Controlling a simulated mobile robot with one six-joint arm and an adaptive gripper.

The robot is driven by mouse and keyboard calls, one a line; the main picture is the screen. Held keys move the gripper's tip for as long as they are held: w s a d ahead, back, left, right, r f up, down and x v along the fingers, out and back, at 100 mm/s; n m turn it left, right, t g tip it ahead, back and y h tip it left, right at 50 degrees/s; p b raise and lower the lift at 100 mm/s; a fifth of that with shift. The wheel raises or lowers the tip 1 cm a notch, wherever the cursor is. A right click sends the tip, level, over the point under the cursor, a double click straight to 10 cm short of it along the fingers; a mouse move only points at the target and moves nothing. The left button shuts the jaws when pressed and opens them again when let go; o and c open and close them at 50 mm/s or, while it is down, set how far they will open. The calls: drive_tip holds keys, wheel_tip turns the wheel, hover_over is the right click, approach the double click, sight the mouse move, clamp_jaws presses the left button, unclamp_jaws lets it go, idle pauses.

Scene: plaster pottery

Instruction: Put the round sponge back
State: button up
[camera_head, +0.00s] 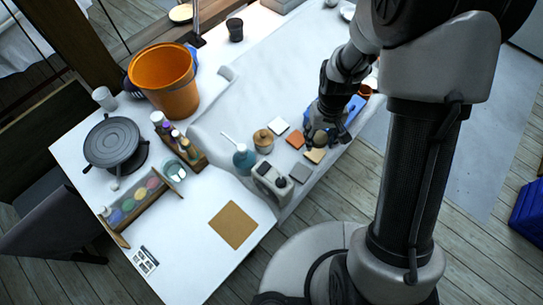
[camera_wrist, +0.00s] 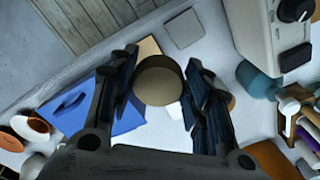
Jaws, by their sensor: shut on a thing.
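The round sponge (camera_wrist: 158,82) is tan and sits between the two dark fingers of my gripper (camera_wrist: 160,74) in the wrist view. My gripper is shut on it from both sides. In the head view my gripper (camera_head: 317,140) is over the front edge of the white table, and the sponge (camera_head: 321,137) shows as a small brown round shape at its fingers. I cannot tell the sponge's exact height above the table.
A blue box or tray (camera_wrist: 92,108) lies left of the fingers in the wrist view. A wooden-looking jar (camera_head: 263,141), a teal bottle (camera_head: 244,160) and a grey device (camera_head: 271,181) stand left of my gripper. A large orange pot (camera_head: 165,85) is farther back.

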sight(283, 161)
drive_tip(key=a+r+n, duration=0.4)
drive_tip(key=a+n, duration=0.2)
drive_tip(key=a, duration=0.4)
drive_tip(key=f+b, duration=0.1)
drive_tip(key=f, duration=0.5)
drive_tip(key=f+b, duration=0.2)
drive_tip(key=f, duration=0.5)
drive_tip(key=w+f+b, duration=0.1)
drive_tip(key=f+b, duration=0.1)
drive_tip(key=f, duration=0.4)
drive_tip(key=shift+f, duration=0.15)
drive_tip(key=shift+s, duration=0.1)
drive_tip(key=shift+f, duration=0.2)
drive_tip(key=o, duration=1)
drive_tip(key=shift+o, duration=0.2)
drive_tip(key=shift+r, duration=0.1)
